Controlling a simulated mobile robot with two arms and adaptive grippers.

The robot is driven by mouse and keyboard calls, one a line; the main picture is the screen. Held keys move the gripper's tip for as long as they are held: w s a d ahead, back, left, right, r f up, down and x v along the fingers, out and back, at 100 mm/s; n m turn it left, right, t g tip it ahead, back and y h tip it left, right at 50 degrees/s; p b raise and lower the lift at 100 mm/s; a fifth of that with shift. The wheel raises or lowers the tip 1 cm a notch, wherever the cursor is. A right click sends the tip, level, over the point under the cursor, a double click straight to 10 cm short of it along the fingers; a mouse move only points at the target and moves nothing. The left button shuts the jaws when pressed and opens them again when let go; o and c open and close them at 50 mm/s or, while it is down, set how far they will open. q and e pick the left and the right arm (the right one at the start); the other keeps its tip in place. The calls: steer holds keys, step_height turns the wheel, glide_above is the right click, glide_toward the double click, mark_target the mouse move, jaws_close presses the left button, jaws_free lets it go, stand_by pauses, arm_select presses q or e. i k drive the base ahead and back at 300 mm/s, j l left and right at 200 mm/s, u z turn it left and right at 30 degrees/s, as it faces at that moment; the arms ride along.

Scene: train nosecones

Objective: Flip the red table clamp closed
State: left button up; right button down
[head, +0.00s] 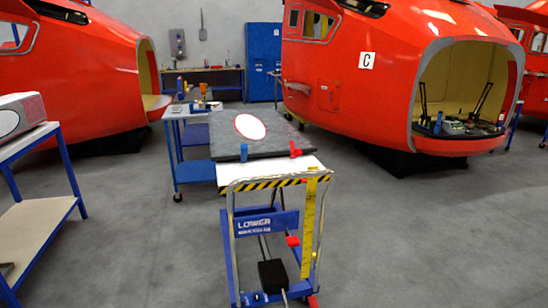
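A small red clamp (295,149) stands at the front right edge of a dark grey slab (280,141). The slab lies on the white top of a lift cart (265,221). The clamp is too small to tell whether its lever is up or down. A similar blue clamp (244,152) stands at the slab's front left part. Neither of my grippers shows in the head view.
The cart has a push handle with yellow-black stripes and a yellow measuring strip (309,220). A blue-legged table (190,170) stands behind it. Another table (36,150) is at the left. Large orange nosecones (345,60) stand behind.

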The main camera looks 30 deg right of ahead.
mark_target(296, 153)
steer(key=i+l+u, duration=0.15)
steer(key=l, duration=0.4)
steer(key=i+l+u, duration=0.2)
steer(key=l, duration=0.4)
steer(key=i+l+u, duration=0.15)
steer(key=l, duration=0.4)
steer(key=l+u, duration=0.15)
steer(key=l, duration=0.45)
steer(key=i+l, duration=0.1)
steer(key=l, duration=1.4)
steer(key=i+l, duration=0.15)
steer(key=l, duration=0.55)
steer(key=u, duration=0.05)
